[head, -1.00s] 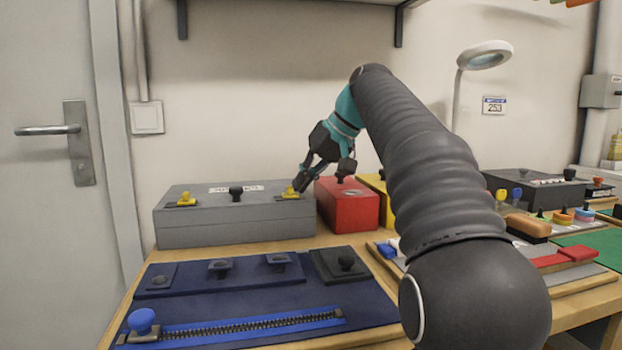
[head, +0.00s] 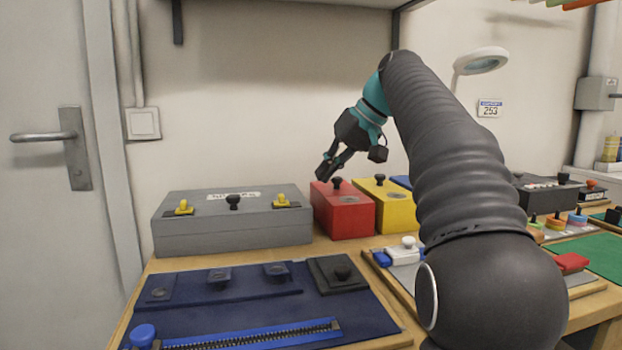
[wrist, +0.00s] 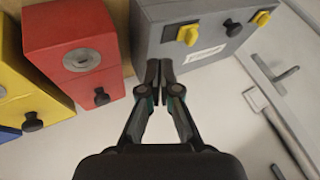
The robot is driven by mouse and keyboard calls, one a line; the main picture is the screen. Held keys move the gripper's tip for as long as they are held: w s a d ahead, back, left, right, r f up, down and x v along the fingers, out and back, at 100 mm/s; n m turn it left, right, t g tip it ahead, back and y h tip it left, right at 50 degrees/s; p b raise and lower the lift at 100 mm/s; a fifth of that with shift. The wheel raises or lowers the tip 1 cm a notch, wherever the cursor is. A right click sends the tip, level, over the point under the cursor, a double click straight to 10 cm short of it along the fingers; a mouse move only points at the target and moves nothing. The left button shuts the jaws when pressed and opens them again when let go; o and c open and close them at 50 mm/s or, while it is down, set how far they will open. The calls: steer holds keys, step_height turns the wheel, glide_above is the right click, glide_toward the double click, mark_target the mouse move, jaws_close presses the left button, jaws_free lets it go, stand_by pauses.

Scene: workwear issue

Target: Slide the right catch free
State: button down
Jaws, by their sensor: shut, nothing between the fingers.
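The grey case (head: 270,228) stands at the back left of the bench, its lid down. Its right catch (head: 281,201) is a yellow slider on a dark plate near the lid's right end. The left catch (head: 184,207) is a matching yellow slider, and a black knob (head: 233,202) sits between them. My gripper (head: 325,173) is shut and empty, above and to the right of the right catch, apart from it. In the wrist view my fingertips (wrist: 166,74) are together, with the right catch (wrist: 188,35) beyond them.
A red box (head: 343,215) and a yellow box (head: 391,210) with black knobs stand right of the case, close to my gripper. A blue mat (head: 190,318) with fastenings lies in front.

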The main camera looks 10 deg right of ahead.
steer(key=shift+v, duration=2.6)
steer(key=shift+f, duration=0.1)
